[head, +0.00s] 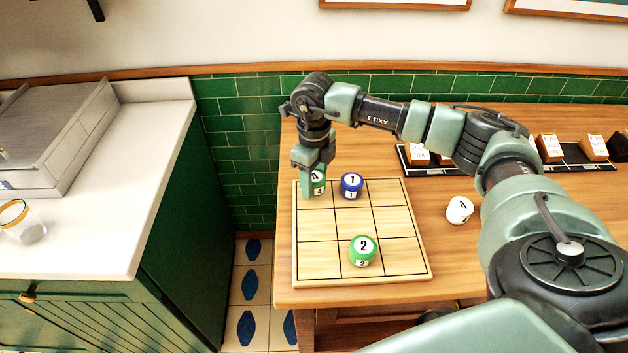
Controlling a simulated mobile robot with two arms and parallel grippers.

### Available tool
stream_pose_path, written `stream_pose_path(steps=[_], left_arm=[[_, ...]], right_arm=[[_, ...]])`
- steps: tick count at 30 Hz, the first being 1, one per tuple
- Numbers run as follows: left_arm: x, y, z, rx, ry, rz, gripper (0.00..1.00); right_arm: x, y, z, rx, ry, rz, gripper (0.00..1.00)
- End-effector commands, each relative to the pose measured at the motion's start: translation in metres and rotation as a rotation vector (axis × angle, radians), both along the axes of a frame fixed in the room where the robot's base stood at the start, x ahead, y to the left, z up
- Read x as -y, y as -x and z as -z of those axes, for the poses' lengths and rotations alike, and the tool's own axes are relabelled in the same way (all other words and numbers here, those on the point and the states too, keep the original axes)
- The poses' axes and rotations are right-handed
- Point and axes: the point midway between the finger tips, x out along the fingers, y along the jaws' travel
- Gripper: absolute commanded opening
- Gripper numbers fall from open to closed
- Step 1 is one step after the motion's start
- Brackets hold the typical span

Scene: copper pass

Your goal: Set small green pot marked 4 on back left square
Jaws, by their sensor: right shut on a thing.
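The small green pot marked 4 (319,186) is at the back left square of the wooden grid board (364,273). My right gripper (314,178) is shut on this pot from above and hides part of it. I cannot tell whether the pot touches the board. A blue pot marked 1 (351,186) stands in the back middle square, just right of the gripper. A green pot marked 2 (363,251) stands in the front middle square. My left gripper is not in view.
A white pot marked 4 (459,210) stands on the wooden table (455,265), right of the board. A black rack with cards (550,148) is at the back right. A white counter (120,180) with a glass (22,222) is at the left, across a gap.

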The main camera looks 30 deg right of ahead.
Motion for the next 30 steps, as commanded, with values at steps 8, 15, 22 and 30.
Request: stream_pose_path(steps=[8, 15, 22, 30], left_arm=[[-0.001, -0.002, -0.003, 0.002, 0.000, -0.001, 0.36], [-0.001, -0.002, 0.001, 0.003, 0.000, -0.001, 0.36], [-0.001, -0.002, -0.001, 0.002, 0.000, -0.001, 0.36], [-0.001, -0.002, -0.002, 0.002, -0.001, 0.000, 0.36]], right_arm=[[0.000, 0.000, 0.013, 0.001, 0.000, 0.000, 0.02], [0.000, 0.000, 0.018, 0.001, 0.000, 0.000, 0.02], [0.000, 0.000, 0.016, 0.001, 0.000, 0.000, 0.71], [0.000, -0.001, 0.010, 0.004, 0.001, 0.000, 0.71]])
